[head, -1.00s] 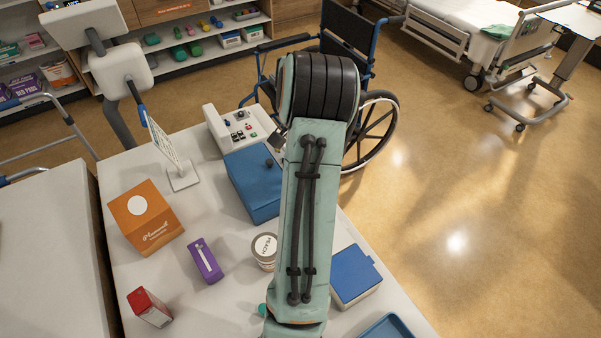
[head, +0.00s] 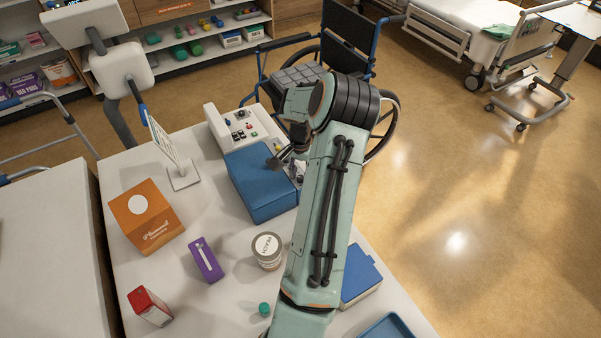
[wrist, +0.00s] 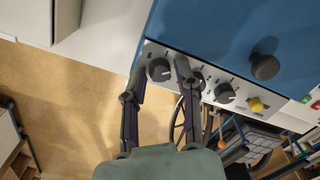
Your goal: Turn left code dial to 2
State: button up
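The blue box (head: 258,184) stands on the white table in the head view. Its pale front panel (wrist: 205,93) crosses the wrist view and carries a row of dark dials. The leftmost dial (wrist: 159,70) has a white pointer mark. A second dial (wrist: 198,80) is partly hidden behind my right finger, and a third dial (wrist: 224,92) is further right. My gripper (wrist: 161,67) is open, with one finger on either side of the leftmost dial in this view. Gaps show beside the dial; contact cannot be told. The dial's number is too small to read.
A white control unit (head: 222,126) is behind the box. An orange box (head: 146,216) and a round tub (head: 267,250) stand on the table.

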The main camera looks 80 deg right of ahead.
grip_shut()
jog(key=shift+m, duration=0.8)
jog(key=shift+o, duration=1.2)
grip_release()
notch_tip(320, 180, up, 12)
